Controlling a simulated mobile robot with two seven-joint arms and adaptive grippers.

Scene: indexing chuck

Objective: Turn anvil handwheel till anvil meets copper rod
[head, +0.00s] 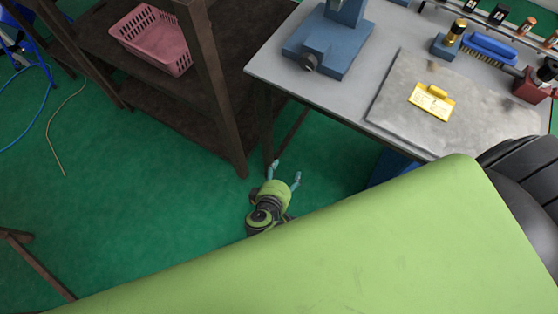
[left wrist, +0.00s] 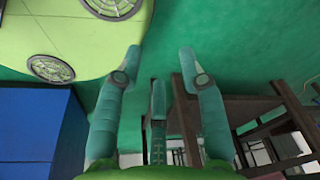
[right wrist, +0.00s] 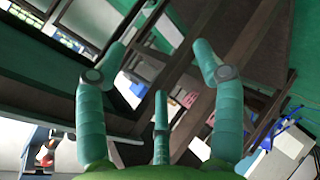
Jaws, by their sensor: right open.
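No part in view can be made out for certain as the anvil, its handwheel or the copper rod. A blue machine base (head: 325,45), cut off by the top edge of the head view, stands on the table and has a dark round knob (head: 309,62) on its front.
The grey table (head: 340,105) bears a metal plate (head: 395,100) with a yellow block (head: 431,101), a blue brush (head: 490,48) and a red-based item (head: 535,85). A dark wooden shelf (head: 165,85) with a pink basket (head: 155,40) stands left. My green arm link covers the lower right.

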